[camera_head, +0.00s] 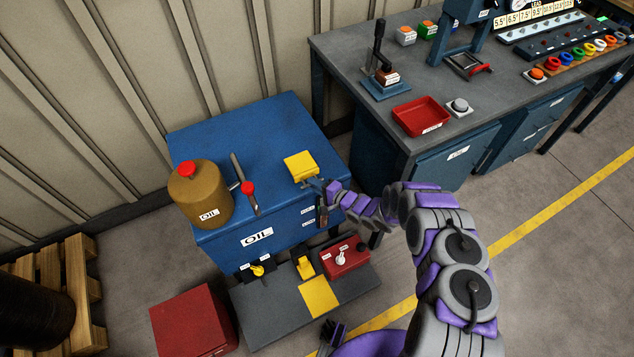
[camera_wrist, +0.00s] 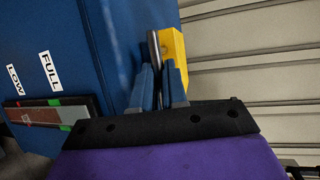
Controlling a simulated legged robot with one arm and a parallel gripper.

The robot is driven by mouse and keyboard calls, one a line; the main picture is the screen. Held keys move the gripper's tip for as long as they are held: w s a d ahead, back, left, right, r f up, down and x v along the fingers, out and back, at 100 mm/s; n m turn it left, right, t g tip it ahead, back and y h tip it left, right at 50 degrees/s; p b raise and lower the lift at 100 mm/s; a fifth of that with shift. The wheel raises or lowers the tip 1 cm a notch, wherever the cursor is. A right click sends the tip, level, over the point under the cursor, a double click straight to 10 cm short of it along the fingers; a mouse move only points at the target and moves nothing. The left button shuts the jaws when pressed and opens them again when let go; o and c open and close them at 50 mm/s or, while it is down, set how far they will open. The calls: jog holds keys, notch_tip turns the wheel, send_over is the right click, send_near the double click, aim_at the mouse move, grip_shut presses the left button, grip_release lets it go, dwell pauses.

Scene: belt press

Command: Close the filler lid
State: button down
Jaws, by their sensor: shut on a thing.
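The yellow filler lid (camera_head: 301,166) is on top of the blue oil tank (camera_head: 270,118), near its right front edge. It lies roughly flat; I cannot tell whether it is fully seated. In the wrist view the lid (camera_wrist: 173,46) shows just beyond my fingers, with a grey metal tab (camera_wrist: 153,48) beside it. My gripper (camera_head: 319,186) is at the lid's front right side. In the wrist view its two fingers (camera_wrist: 160,88) close around the tab's near end, which they partly hide.
A brown oil can (camera_head: 203,203) with a red knob and a red-knobbed lever (camera_head: 248,188) stand at the tank's left. A level gauge (camera_wrist: 50,118) is on the tank's front. A grey control platform (camera_head: 265,312) lies in front. A workbench (camera_head: 345,50) stands behind right.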

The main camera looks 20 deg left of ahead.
jog(key=shift+w+a+r, duration=0.2)
jog(key=shift+w+a, duration=0.05)
jog(key=shift+w, duration=0.1)
jog(key=shift+r, duration=0.1)
jog(key=c, duration=1.5)
grip_release()
jog(key=shift+a+f, duration=0.2)
jog(key=shift+o, duration=0.3)
jog(key=shift+a+f, duration=0.2)
jog(key=shift+a, duration=0.1)
jog(key=p+v, duration=0.2)
jog(key=v, duration=1.5)
jog(key=shift+d+p, duration=0.35)
jog(key=shift+d, duration=0.05)
jog(key=shift+s+f, duration=0.1)
jog(key=shift+f, duration=0.1)
